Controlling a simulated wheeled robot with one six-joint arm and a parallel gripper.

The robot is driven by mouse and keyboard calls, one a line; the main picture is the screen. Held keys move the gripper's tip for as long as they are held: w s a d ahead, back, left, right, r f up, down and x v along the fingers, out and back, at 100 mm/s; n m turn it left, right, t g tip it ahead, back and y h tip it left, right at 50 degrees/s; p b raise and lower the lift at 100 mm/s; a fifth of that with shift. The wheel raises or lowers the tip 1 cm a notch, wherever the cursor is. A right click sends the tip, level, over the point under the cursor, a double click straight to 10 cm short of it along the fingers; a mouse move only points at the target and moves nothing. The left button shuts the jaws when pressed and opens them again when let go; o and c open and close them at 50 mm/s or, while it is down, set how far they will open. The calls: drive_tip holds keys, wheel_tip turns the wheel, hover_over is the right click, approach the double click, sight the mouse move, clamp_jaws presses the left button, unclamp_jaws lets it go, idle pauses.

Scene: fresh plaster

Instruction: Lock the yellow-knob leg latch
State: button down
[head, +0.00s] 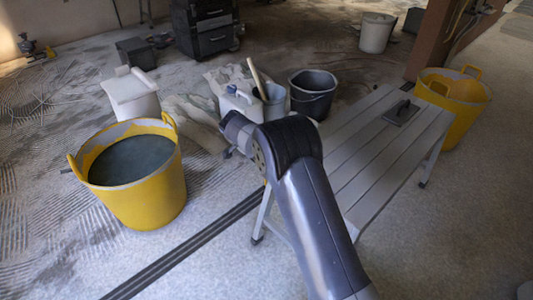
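A grey slatted work platform (365,165) stands on folding legs at the centre right. One front leg (263,215) shows left of my arm, and another leg (431,162) shows at the right end. I cannot make out a yellow knob or a latch; the underside and part of the near legs are hidden by the top and my arm. My arm reaches up from the bottom and bends over the platform's left end. My gripper is not visible; the arm's far part points away and down behind its elbow.
A dark float (402,112) lies on the platform. A yellow tub (130,175) of grey mix stands left, another yellow tub (455,105) right. A dark bucket (312,92) and a white jerrycan (240,103) stand behind. Dark strips (190,245) cross the floor; the front right floor is clear.

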drive_tip(key=shift+s+a+f, duration=0.3)
drive_tip(key=shift+s+a, duration=0.1)
drive_tip(key=shift+s, duration=0.05)
idle(0.3)
drive_tip(key=shift+d+r, duration=0.1)
drive_tip(key=shift+w+d+r, duration=0.15)
drive_tip(key=shift+w, duration=0.05)
drive_tip(key=p+v, duration=0.3)
drive_tip(key=v, duration=0.6)
drive_tip(key=shift+r, duration=0.35)
drive_tip(key=shift+w+d, duration=0.1)
drive_tip(key=shift+w, duration=0.05)
